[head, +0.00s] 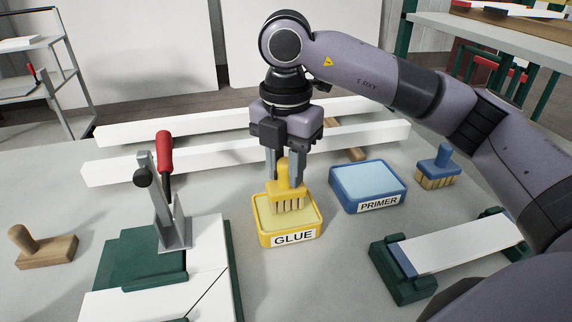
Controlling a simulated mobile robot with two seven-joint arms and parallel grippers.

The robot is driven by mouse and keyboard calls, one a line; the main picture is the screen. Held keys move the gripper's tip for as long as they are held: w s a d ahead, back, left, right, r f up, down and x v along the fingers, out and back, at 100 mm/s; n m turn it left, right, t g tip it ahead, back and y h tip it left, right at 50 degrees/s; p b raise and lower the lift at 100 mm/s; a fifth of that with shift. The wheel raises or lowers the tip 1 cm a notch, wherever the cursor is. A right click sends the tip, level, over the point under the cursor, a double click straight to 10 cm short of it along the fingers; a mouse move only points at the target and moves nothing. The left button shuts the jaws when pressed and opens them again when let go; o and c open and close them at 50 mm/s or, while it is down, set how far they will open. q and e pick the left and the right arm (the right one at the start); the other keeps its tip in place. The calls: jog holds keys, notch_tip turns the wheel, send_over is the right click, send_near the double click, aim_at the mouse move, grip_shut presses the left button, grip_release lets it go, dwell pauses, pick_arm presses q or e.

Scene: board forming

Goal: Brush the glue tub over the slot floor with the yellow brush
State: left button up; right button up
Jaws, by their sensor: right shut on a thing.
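The yellow brush (286,189) is upright in my right gripper (284,172), which is shut on its handle. Its bristles are over the yellow glue tub (262,239), labelled GLUE, and seem to meet the pale glue inside. I cannot tell how deep they reach. The green fixture (125,255) with white boards (205,290) and a red-handled clamp (166,155) stands at the left front. A thin dark line crosses its white boards; I cannot tell whether this is the slot. My left gripper is out of view.
The blue PRIMER tub (393,203) stands right of the glue, with a blue brush (437,168) beyond it. A wooden-handled block (44,249) lies at the left. A green holder with a white strip (460,243) is at right front. Long white bars (220,150) lie behind.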

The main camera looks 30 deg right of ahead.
jog(key=shift+f+b, duration=0.45)
jog(key=shift+f, duration=0.15)
dwell(1.2)
jog(key=shift+r+p, duration=2.6)
jog(key=shift+r, duration=1)
